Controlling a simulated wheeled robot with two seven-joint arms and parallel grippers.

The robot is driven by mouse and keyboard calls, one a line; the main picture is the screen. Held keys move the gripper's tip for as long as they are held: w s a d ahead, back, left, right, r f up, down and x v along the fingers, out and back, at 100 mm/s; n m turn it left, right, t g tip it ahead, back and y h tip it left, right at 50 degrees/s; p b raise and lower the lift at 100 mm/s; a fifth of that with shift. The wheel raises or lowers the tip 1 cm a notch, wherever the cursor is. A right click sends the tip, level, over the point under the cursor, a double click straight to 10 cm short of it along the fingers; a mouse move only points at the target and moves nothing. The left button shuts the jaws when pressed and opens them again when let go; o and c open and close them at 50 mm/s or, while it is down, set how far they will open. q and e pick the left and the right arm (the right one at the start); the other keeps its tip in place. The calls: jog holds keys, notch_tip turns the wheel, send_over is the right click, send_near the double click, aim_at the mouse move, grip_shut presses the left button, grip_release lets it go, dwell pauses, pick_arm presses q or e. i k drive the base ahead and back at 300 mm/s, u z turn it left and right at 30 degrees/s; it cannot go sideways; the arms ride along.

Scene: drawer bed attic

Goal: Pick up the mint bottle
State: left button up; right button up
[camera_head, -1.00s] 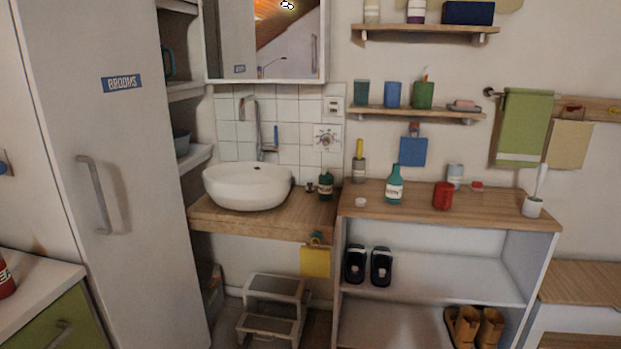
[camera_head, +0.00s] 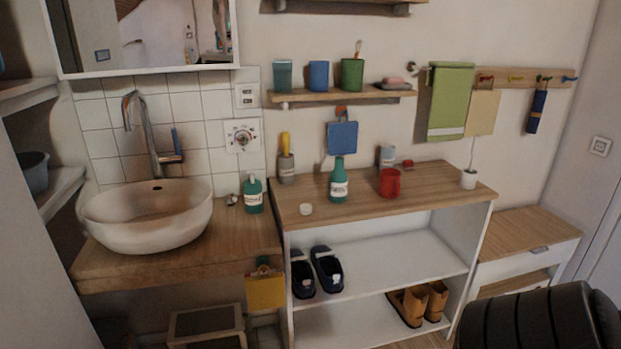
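A mint-green bottle (camera_head: 338,182) with a narrow neck and a white label stands upright on the wooden top of the white shelf unit, left of a red cup. A second green bottle (camera_head: 253,196), shorter and with a pump-like top and white label, stands on the sink counter to the right of the basin. The labels are too small to read, so I cannot tell for sure which one is the mint bottle. Neither gripper shows. Only a black ribbed part, likely of my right arm, shows at the lower right.
A wall shelf (camera_head: 340,95) with cups hangs above. The sink basin (camera_head: 150,220) is left.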

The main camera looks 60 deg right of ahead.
aim_at(339, 177)
jog(key=z, duration=0.6)
jog(key=i, duration=1)
jog(key=z, duration=0.85)
